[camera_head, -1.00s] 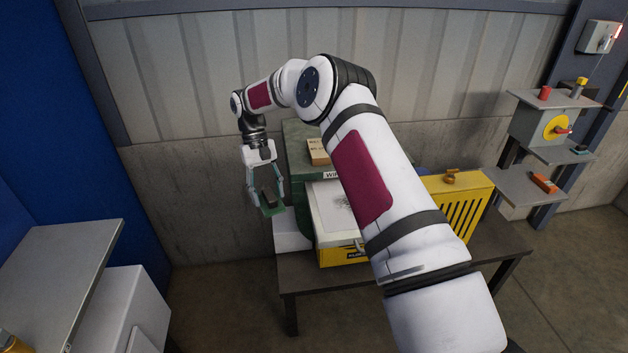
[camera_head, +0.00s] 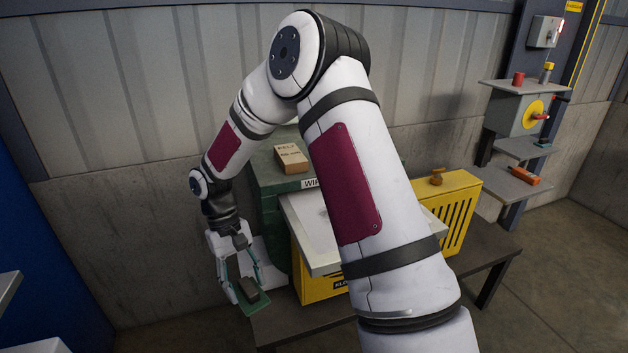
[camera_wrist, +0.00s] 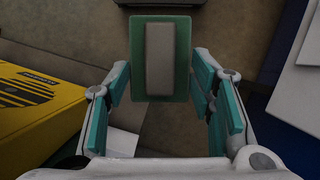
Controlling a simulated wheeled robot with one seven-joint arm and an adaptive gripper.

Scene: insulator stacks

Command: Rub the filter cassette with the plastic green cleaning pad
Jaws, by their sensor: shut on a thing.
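The green cleaning pad (camera_head: 252,306) has a grey-brown block on its back. My gripper (camera_head: 248,283) is shut on it and holds it in the air, left of the table. In the wrist view the pad (camera_wrist: 183,85) sits between the teal fingertips (camera_wrist: 160,80). A flat pale framed panel (camera_head: 303,213) with a grey smudge, seemingly the filter cassette, lies on a yellow box in the head view. The pad is apart from it, to its left and lower in the picture.
The yellow box (camera_head: 308,275) stands on a dark table (camera_head: 290,325). A green bin (camera_head: 268,178) behind it carries a cardboard box (camera_head: 291,158). A slotted yellow case (camera_head: 460,208) stands at the right. A wall (camera_head: 110,230) is behind; grey shelves (camera_head: 516,148) are at far right.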

